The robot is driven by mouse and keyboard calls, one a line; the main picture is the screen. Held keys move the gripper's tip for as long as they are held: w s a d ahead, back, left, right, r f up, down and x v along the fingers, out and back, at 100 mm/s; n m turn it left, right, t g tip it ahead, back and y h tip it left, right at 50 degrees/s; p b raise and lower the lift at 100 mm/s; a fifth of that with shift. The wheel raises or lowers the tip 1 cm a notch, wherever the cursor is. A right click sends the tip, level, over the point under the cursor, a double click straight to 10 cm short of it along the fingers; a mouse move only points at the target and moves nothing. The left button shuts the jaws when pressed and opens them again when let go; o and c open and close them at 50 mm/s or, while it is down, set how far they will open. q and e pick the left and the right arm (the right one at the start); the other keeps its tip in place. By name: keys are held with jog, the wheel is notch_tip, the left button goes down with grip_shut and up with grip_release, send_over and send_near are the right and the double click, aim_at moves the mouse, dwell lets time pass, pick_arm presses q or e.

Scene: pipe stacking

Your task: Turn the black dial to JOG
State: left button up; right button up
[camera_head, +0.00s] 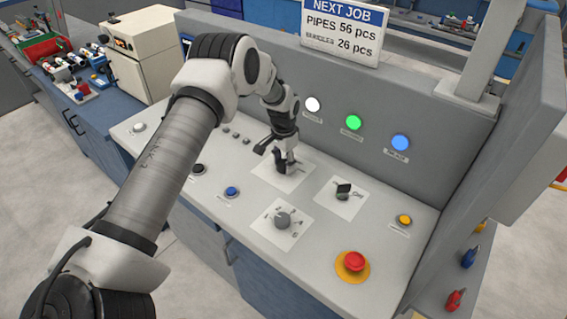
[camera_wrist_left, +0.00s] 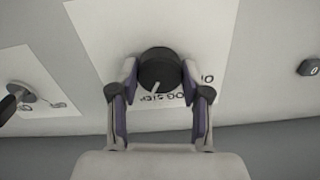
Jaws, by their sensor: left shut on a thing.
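The black dial (camera_wrist_left: 159,68) sits on a white label plate (camera_wrist_left: 95,20) in the left wrist view. My left gripper (camera_wrist_left: 160,78) is shut on the dial, with one finger on each side. The dial's pale mark (camera_wrist_left: 155,87) points down and slightly left, towards the word STEP (camera_wrist_left: 153,98). The partly covered word at the lower left (camera_wrist_left: 108,91) ends in OG. Another label at the right is mostly hidden by a finger. In the head view my left gripper (camera_head: 284,163) comes down on the plate (camera_head: 297,174) and largely hides the dial.
A grey knob (camera_head: 283,219), a black switch (camera_head: 343,190), a blue button (camera_head: 232,191), a yellow button (camera_head: 404,219) and a red emergency button (camera_head: 353,262) are on the sloping panel. White, green and blue lamps (camera_head: 354,122) are on the upright wall behind.

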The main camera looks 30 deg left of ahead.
aim_at(284, 163)
pick_arm(q)
jog(key=n, duration=0.4)
jog(key=shift+s+d+f+n, duration=0.1)
jog(key=shift+f+n, duration=0.05)
jog(key=shift+n, duration=0.15)
jog(key=n, duration=0.5)
jog(key=shift+n, duration=0.3)
jog(key=o, duration=1.1)
jog(key=shift+o, duration=0.2)
notch_tip(284, 163, up, 12)
jog(key=shift+w, duration=0.2)
